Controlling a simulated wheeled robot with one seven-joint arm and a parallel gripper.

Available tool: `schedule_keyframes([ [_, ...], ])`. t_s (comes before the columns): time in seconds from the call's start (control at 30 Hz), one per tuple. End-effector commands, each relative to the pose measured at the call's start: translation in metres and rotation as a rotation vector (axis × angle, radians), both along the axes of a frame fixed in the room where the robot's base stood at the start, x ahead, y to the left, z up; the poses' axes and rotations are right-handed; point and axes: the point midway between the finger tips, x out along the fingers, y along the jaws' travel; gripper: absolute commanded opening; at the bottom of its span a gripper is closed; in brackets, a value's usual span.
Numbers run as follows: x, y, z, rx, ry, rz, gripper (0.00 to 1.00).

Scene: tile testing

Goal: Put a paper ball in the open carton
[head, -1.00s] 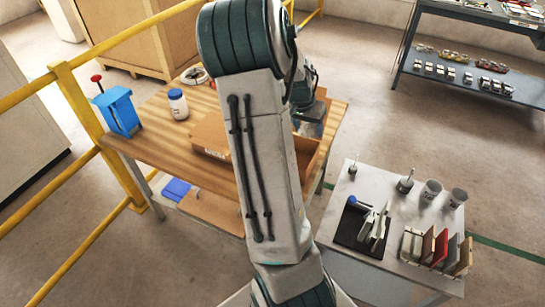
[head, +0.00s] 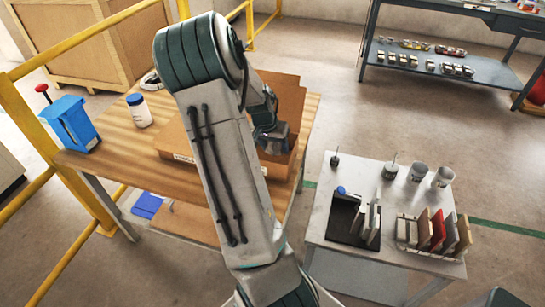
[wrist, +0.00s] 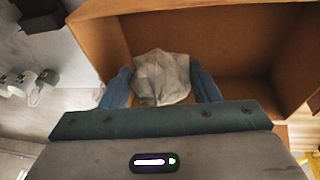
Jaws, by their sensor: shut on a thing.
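My gripper (wrist: 163,85) is shut on a crumpled pale grey paper ball (wrist: 162,76), which sits between its two blue fingers in the wrist view. The open carton (wrist: 225,55) is brown cardboard, and its inside lies behind and to the right of the ball in that view. In the head view the carton (head: 288,97) stands on the wooden table, partly hidden by my arm. My gripper (head: 275,140) shows there at the carton's right part. The ball is hidden in the head view. I cannot tell how far below the rim it is.
The wooden table (head: 118,150) also bears a white jar (head: 139,112) with a blue lid and a blue device (head: 70,122). A grey table (head: 322,215) at the right holds cups, a tile rack and a black mat. Yellow rails (head: 45,135) run along the left.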

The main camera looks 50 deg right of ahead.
Motion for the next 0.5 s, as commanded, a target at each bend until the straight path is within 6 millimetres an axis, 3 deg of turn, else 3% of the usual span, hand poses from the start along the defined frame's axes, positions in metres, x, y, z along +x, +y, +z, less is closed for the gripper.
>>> schedule_keyframes([
  [0.37, -0.002, -0.001, -0.041, 0.0, 0.002, -0.005, 0.35],
  [0.5, -0.001, -0.001, -0.043, -0.001, -0.001, -0.003, 0.35],
])
